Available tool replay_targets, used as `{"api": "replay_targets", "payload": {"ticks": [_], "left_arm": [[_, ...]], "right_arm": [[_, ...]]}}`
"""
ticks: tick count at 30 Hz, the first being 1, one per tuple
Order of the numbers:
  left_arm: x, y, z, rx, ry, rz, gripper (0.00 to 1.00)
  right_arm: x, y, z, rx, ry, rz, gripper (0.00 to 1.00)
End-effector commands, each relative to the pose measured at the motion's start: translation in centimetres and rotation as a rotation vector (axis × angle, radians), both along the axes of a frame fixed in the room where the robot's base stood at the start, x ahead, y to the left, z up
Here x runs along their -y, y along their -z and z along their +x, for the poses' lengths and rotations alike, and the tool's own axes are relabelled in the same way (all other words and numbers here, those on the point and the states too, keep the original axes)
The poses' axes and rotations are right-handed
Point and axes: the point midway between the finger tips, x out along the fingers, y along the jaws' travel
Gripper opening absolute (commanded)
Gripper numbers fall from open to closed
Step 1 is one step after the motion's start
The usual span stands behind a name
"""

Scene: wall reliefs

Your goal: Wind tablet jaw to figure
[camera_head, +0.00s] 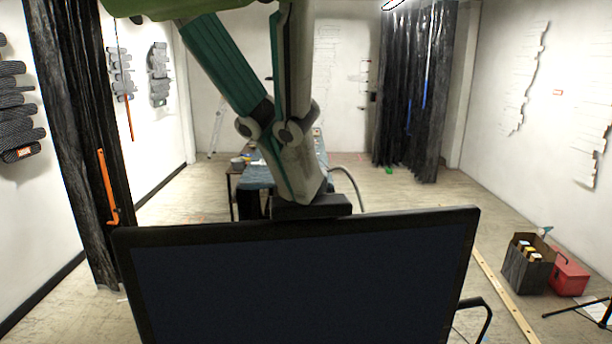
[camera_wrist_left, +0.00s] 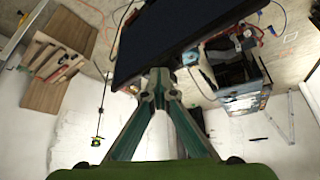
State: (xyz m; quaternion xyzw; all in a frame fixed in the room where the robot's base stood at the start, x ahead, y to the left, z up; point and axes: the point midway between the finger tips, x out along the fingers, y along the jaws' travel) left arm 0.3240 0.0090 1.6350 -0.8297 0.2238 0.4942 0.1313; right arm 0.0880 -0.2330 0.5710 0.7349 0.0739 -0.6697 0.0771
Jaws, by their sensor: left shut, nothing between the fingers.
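A large dark flat panel (camera_head: 300,285), which looks like the tablet, fills the lower middle of the head view. It is tilted slightly, and its face shows no readable figure. A black block (camera_head: 312,207) sits on its top edge and may be the jaw. My left gripper (camera_head: 303,180) comes down from above with its green and grey fingers shut and empty. Its tips are close above the block; I cannot tell if they touch. In the left wrist view the fingers (camera_wrist_left: 158,82) meet beside the panel's dark edge (camera_wrist_left: 175,35). My right gripper is not in view.
A table with a blue cover (camera_head: 258,178) stands behind the panel. A dark box (camera_head: 527,264) and a red case (camera_head: 569,272) stand on the floor at the right. Black curtains (camera_head: 75,130) hang at the left. Open floor (camera_head: 400,195) lies at the back right.

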Motion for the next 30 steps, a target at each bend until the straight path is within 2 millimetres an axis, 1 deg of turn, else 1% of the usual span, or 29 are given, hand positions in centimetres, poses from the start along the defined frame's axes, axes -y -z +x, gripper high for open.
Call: {"api": "replay_targets", "payload": {"ticks": [14, 30], "left_arm": [[-0.2, 0.0, 0.3, 0.000, -0.003, 0.001, 0.00], [-1.6, 0.2, 1.0, -0.002, -0.005, 0.005, 0.00]], "right_arm": [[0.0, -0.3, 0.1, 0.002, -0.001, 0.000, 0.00], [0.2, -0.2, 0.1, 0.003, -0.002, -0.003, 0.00]]}}
